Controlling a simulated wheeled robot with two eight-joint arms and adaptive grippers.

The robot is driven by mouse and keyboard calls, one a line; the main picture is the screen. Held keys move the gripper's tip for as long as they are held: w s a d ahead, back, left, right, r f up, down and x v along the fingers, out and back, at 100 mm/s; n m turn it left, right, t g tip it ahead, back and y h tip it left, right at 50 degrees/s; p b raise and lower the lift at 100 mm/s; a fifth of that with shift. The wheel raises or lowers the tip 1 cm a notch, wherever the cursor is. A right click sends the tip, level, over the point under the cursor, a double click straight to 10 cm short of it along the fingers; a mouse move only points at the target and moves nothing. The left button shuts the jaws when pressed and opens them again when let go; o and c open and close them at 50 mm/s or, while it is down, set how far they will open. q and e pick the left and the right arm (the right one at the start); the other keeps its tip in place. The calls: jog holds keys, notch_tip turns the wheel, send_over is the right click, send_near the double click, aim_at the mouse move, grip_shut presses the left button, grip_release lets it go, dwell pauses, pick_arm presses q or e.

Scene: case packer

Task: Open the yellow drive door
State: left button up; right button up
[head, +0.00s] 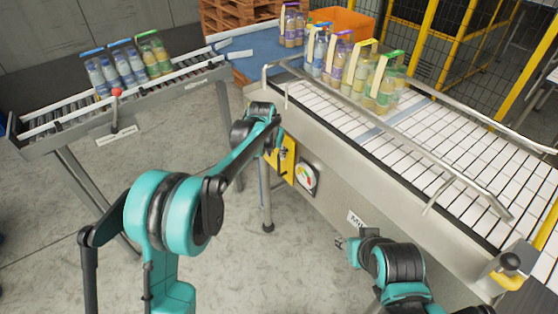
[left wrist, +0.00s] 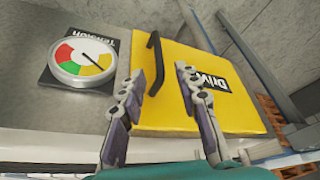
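The yellow drive door (left wrist: 215,65) fills the middle of the left wrist view, with a black bar handle (left wrist: 156,62) along one side and a "Drive" label. In the head view the door (head: 288,172) sits on the conveyor's side panel, partly hidden by my left arm, and looks flat against it. My left gripper (left wrist: 160,82) has its two fingers apart, in front of the door. The handle shows in the gap between the fingers, closer to the left one; I cannot tell if they touch it. My right gripper (head: 346,243) is low near the side panel, its fingers small and unclear.
A tension gauge (left wrist: 84,58) is mounted beside the door. The white slatted conveyor (head: 440,140) runs above, with bottle packs (head: 340,60) and a metal guide rail. A roller table (head: 60,118) with more packs (head: 128,62) stands at left. The floor between is open.

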aim_at(279, 160)
pick_arm(q)
jog(key=b+x, duration=0.2)
jog(key=x, duration=0.6)
jog(key=shift+w+d+f, duration=0.15)
jog(key=shift+d+f, duration=0.05)
jog(key=shift+f, duration=0.05)
grip_shut()
